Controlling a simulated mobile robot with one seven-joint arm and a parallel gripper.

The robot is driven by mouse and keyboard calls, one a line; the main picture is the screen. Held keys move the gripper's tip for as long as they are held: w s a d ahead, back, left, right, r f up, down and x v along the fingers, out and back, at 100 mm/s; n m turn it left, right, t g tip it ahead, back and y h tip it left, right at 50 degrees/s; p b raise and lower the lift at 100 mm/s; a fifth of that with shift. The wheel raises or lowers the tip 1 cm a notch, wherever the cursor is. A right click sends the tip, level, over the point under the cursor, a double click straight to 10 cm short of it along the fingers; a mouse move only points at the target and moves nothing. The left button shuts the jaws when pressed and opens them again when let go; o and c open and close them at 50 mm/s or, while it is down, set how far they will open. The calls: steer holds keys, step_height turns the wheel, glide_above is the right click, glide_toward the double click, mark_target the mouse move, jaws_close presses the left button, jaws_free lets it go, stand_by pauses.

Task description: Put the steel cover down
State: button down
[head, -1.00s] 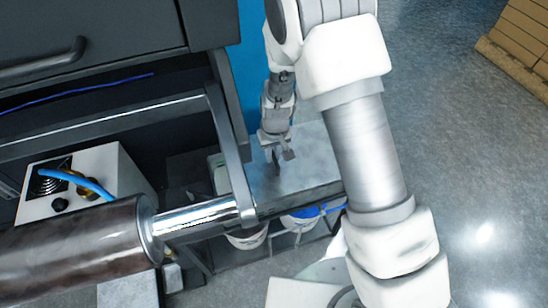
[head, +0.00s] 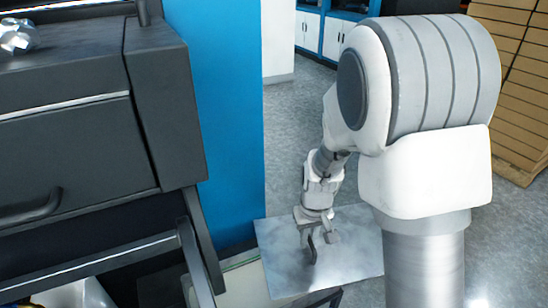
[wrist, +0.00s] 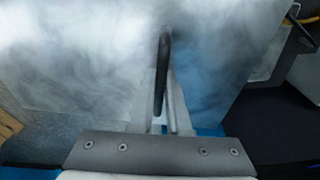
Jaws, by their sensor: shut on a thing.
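The steel cover (head: 352,262) is a flat, shiny grey sheet at the lower middle of the head view. Its dark handle (head: 311,249) stands up from its face. My gripper (head: 318,238) is shut on this handle, over the cover. In the wrist view, the cover (wrist: 70,65) fills much of the upper picture, and the handle (wrist: 163,75) runs between my fingers (wrist: 165,105). The cover overlaps the pale top of a stand at its lower left. I cannot tell whether its underside touches anything.
The dark machine with a drawer handle (head: 32,207) fills the left. A black frame post (head: 200,250) stands close to the cover's left edge. A blue panel (head: 215,110) rises behind. Stacked brown boxes (head: 515,90) are at the right. Grey floor (head: 295,130) is open beyond the cover.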

steer(key=w+d+r+m, duration=0.25)
steer(key=d+r, duration=0.35)
steer(key=r, duration=0.3)
step_height(320, 180, up, 5)
steer(key=p, duration=1.6)
glide_above(329, 247)
steer(key=shift+r, duration=0.2)
steer(key=shift+f, duration=0.1)
